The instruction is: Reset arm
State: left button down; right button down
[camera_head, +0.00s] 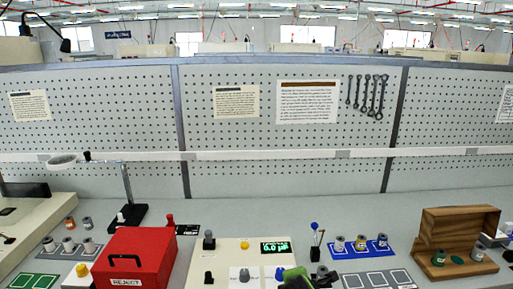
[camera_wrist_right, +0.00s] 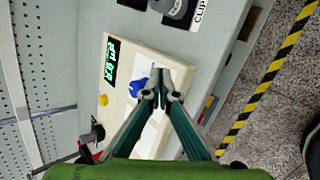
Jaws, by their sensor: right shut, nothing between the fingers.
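My right gripper (camera_wrist_right: 160,78) shows in the right wrist view with its two fingers shut together and nothing between them. It hangs above the cream panel box (camera_wrist_right: 115,110) with a green digital display. A blue piece (camera_wrist_right: 138,88) lies beside the fingertips in that view; I cannot tell whether they touch. In the head view, a green and dark part of my right arm shows at the bottom edge, in front of the cream panel box (camera_head: 228,258) and its lit display (camera_head: 276,247). My left gripper is not in view.
A red REJECT box (camera_head: 135,256) stands left of the panel box. Spindles stand on a blue tray (camera_head: 345,254) to the right. A wooden box (camera_head: 440,240) is at the far right. A perforated board (camera_head: 260,140) closes off the back. Bare bench shows in front of it.

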jog(key=s+d+f+m+g+y, duration=0.1)
jog(key=s+d+m+g, duration=0.15)
jog(key=s+m, duration=0.75)
jog(key=s+d+f+m+g, duration=0.1)
jog(key=s+d+f+m, duration=0.15)
jog(key=s, duration=1.55)
jog(key=s+d+f+m+g+y, duration=0.1)
jog(key=s+d+m+g, duration=0.3)
jog(key=s, duration=1)
notch_tip(320, 180, down, 27)
jog(key=a+m+b, duration=0.1)
jog(key=a+b, duration=0.1)
jog(key=b, duration=0.2)
jog(key=s+d+f+b, duration=0.1)
jog(key=s+f, duration=0.8)
jog(key=f, duration=0.2)
jog(key=s+d+f+b, duration=0.2)
jog(key=s+f, duration=0.7)
jog(key=f, duration=0.2)
jog(key=shift+s+d, duration=0.15)
jog(key=shift+d, duration=0.1)
